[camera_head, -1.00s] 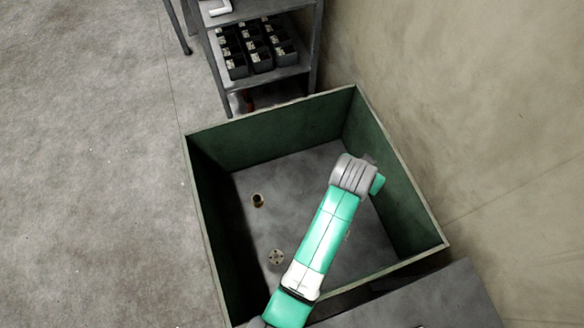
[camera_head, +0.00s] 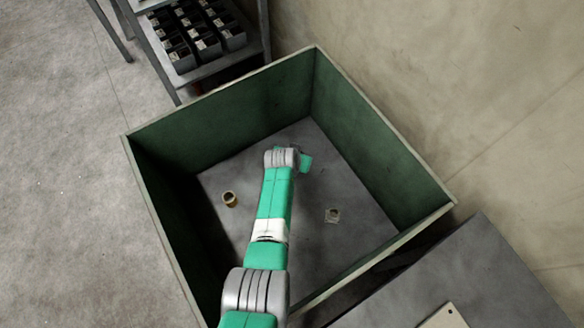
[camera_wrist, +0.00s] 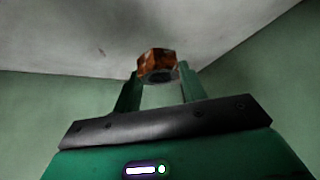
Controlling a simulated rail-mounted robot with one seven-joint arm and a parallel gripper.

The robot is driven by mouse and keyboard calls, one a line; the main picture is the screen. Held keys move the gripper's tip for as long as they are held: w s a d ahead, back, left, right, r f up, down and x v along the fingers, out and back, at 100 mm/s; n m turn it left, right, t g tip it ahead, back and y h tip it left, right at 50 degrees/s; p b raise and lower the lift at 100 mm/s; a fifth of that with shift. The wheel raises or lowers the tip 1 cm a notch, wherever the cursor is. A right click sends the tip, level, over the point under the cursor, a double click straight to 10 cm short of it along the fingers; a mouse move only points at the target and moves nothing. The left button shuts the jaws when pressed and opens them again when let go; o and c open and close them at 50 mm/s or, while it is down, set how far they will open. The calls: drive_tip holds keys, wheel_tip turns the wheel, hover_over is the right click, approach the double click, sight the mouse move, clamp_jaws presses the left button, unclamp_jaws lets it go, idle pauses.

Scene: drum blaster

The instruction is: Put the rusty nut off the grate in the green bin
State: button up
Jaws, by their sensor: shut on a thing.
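The rusty nut (camera_wrist: 157,62), orange-brown and six-sided, is held between the two green fingers of my gripper (camera_wrist: 160,76) in the wrist view. The bin's grey floor and green walls show behind it. The green bin (camera_head: 377,125) is a large open square box in the head view, with tall dark green walls. My arm reaches over the bin, its wrist above the back part of the floor. The fingers and the nut are hidden behind my arm in the head view. I cannot tell the nut's exact height above the floor.
A brass-coloured ring part (camera_head: 230,199) and a small square part (camera_head: 332,215) lie on the bin floor. A metal shelf (camera_head: 215,67) with several dark boxes stands behind the bin. A grey surface (camera_head: 480,275) is at the lower right, and a wall is at the right.

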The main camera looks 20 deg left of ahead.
wheel_tip(320, 180, down, 4)
drive_tip(key=b, duration=0.3)
drive_tip(key=shift+w+f, duration=0.1)
drive_tip(key=shift+f, duration=0.1)
drive_tip(key=shift+r, duration=0.2)
drive_tip(key=shift+f, duration=0.15)
drive_tip(key=o, duration=1.2)
